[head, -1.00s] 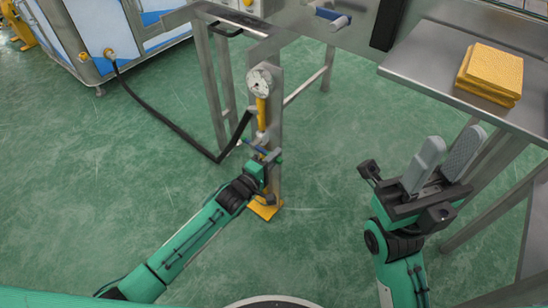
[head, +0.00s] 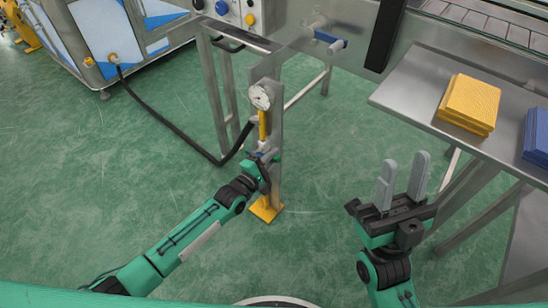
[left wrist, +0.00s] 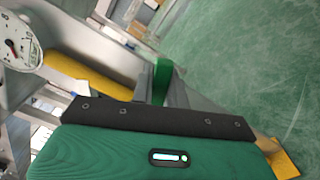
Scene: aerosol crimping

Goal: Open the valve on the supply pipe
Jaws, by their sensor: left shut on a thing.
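The supply pipe is a yellow upright pipe (head: 263,126) on a grey metal post, below a round white gauge (head: 260,96). The yellow pipe (left wrist: 80,73) and the gauge (left wrist: 18,42) also show at the left of the left wrist view. My left gripper (head: 263,160) is at the valve below the yellow section, shut on its handle. A green part of the handle (left wrist: 162,82) shows between the fingers in the left wrist view. My gripper hides most of the valve. My right gripper (head: 406,162) is open and empty, away from the pipe.
A black hose (head: 165,125) runs from the blue-white machine (head: 85,35) to the pipe. A metal table (head: 415,95) at right carries yellow sponge-like blocks (head: 469,101) and a blue block (head: 537,135). The post stands on a yellow foot (head: 266,209). Green floor around it is clear.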

